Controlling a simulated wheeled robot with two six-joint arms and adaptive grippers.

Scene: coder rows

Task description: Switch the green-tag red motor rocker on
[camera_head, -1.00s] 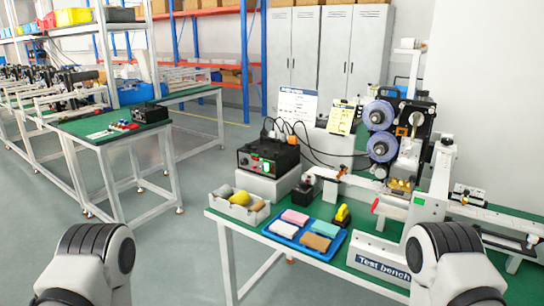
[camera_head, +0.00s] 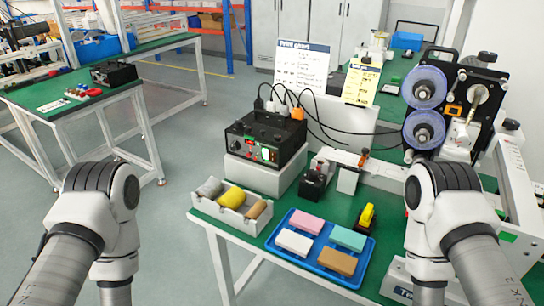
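A black control box (camera_head: 266,140) stands on a white block on the test bench, left of centre. Its front panel has small knobs and a small red-and-white part (camera_head: 267,154) with some green beside it. It is too small to tell whether this is the green-tag red motor rocker or how it is set. Cables plug into the box's top. Two arm joints of mine show at the lower left and lower right, but neither gripper is in view.
A white bin (camera_head: 229,222) and a blue tray (camera_head: 283,253) with coloured blocks sit in front of the box. A black-and-yellow item (camera_head: 366,217) is right of them. A reel machine (camera_head: 423,108) stands at the right. Another black box (camera_head: 114,74) is on the left table.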

